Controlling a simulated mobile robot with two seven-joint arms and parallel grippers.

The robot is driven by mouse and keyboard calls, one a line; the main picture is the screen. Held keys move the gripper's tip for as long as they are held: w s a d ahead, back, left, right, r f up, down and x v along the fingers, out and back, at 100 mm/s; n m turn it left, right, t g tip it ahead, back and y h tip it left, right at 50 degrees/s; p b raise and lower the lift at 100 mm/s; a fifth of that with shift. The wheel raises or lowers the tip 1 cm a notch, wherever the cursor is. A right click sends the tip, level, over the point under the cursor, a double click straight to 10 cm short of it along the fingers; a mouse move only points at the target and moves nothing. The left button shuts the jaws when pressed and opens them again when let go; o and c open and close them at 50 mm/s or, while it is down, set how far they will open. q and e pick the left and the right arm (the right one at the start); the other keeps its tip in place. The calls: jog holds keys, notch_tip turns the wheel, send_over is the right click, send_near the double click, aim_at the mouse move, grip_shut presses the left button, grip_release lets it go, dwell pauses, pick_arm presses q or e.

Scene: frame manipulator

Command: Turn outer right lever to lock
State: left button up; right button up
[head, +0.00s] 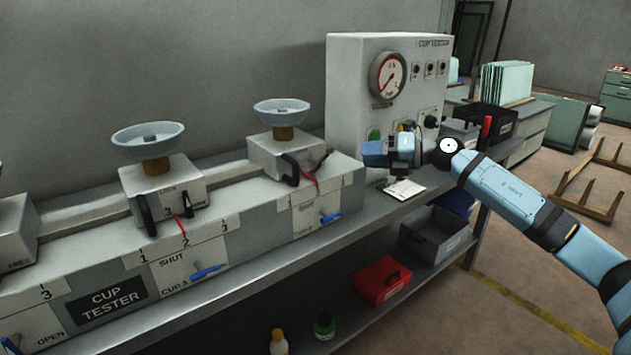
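The cup tester is a long grey bench unit (255,235) with cup carriages on a rail. The right carriage (283,152) carries a pale blue cup (281,112). It has a black lever on its left front (290,170) and another black lever on its outer right side (323,160), tilted up to the right. A red pointer (312,181) hangs below. A blue-handled lever (330,217) sits on the front panel below this carriage. My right gripper (375,153) is right of the outer lever, apart from it; its fingers are not clear. My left gripper is out of view.
A gauge cabinet (345,85) stands behind my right gripper. A white card (404,190) lies on the bench top. A middle carriage (165,185) stands to the left. The lower shelf holds a red box (383,281), a grey bin (432,238) and bottles.

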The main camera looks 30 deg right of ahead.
aim_at(323, 163)
jog(key=shift+n+g+h, duration=0.3)
jog(key=shift+g, duration=0.1)
jog(key=x, duration=0.8)
jog(key=f+x, duration=0.1)
jog(key=x, duration=0.3)
jog(key=shift+w+a+f, duration=0.1)
jog(key=shift+w+a, duration=0.05)
jog(key=shift+w, duration=0.1)
grip_shut()
